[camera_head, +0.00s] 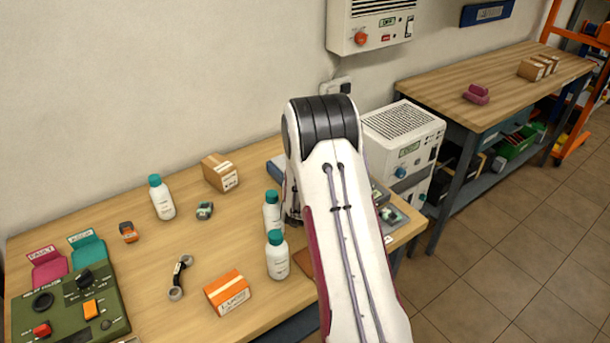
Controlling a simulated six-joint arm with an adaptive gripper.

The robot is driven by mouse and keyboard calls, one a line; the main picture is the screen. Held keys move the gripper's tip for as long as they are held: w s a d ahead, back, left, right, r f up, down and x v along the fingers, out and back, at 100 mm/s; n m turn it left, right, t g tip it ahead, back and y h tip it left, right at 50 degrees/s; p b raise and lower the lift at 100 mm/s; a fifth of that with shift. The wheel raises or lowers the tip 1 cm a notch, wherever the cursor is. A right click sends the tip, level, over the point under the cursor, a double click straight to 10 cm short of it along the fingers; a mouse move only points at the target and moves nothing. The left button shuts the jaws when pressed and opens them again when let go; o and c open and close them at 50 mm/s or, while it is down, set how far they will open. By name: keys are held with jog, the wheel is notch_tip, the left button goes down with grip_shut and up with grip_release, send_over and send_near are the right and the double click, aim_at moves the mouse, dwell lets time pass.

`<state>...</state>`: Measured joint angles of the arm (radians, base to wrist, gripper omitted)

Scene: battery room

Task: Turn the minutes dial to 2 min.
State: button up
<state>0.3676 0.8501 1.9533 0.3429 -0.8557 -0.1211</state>
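A green control box (110,313) sits at the table's front left. It carries a black pointer knob (85,279) at the back, a round black part (42,302), a red button (42,330) and an orange switch (91,309). Its markings are too small to read, so I cannot tell which part is the minutes dial or where it points. My arm stands over the right part of the table, well away from the box. My gripper is mostly hidden behind my arm; only a dark part near the table shows, and its fingers cannot be made out.
White bottles with teal caps (277,257), an orange-and-white box (228,292), a cardboard box (220,173) and a dark two-ended part (180,277) stand or lie between. Pink (49,269) and teal (88,249) trays lie behind the green box. A wall unit (370,22) has a red-orange knob.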

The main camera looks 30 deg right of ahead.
jog(key=shift+r, duration=0.1)
jog(key=o, duration=1.1)
jog(key=shift+s, duration=0.1)
jog(key=shift+v, duration=3.65)
jog(key=shift+a, duration=0.1)
